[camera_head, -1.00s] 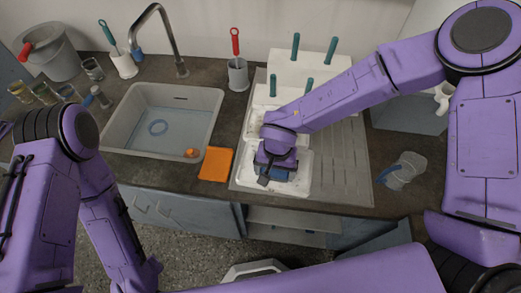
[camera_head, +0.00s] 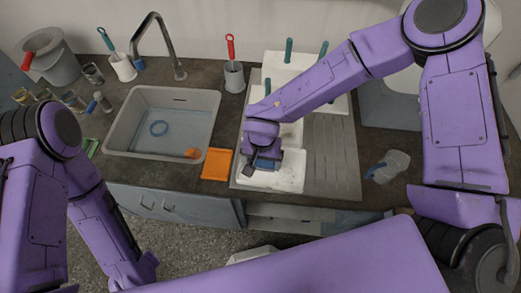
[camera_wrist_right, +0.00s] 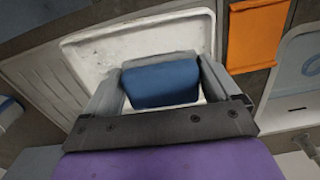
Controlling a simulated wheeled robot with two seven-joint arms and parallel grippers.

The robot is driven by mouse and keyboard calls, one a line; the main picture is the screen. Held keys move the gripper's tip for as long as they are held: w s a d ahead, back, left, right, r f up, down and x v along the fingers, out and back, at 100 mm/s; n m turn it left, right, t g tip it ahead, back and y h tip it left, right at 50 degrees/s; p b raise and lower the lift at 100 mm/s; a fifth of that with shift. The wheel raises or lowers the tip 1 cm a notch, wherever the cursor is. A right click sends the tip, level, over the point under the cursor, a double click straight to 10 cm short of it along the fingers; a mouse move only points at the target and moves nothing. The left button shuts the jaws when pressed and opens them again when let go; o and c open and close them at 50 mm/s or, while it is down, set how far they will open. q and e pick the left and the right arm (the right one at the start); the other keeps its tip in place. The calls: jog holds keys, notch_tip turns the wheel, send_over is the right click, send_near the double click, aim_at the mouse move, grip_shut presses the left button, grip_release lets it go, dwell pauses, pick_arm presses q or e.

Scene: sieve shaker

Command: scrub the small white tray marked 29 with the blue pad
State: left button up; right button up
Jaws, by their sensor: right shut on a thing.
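The small white tray (camera_head: 287,180) lies on the ribbed drainboard right of the sink. Its number cannot be read. In the right wrist view the tray (camera_wrist_right: 100,50) shows dark specks on its white surface. My right gripper (camera_head: 262,168) is over the tray's left part and shut on the blue pad (camera_wrist_right: 160,84). The pad sits between both fingers, low over the tray; whether it touches cannot be told. My left arm comes in from the left, but its gripper is out of view.
An orange cloth (camera_head: 217,164) lies left of the tray, beside the sink (camera_head: 165,120) with water in it. Other white trays (camera_head: 290,65) with teal handles stand behind. A clear jug (camera_head: 388,168) is on the right. The drainboard (camera_head: 330,160) right of the tray is bare.

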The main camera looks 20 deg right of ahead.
jog(key=shift+r+p, duration=1.35)
jog(key=shift+r, duration=0.05)
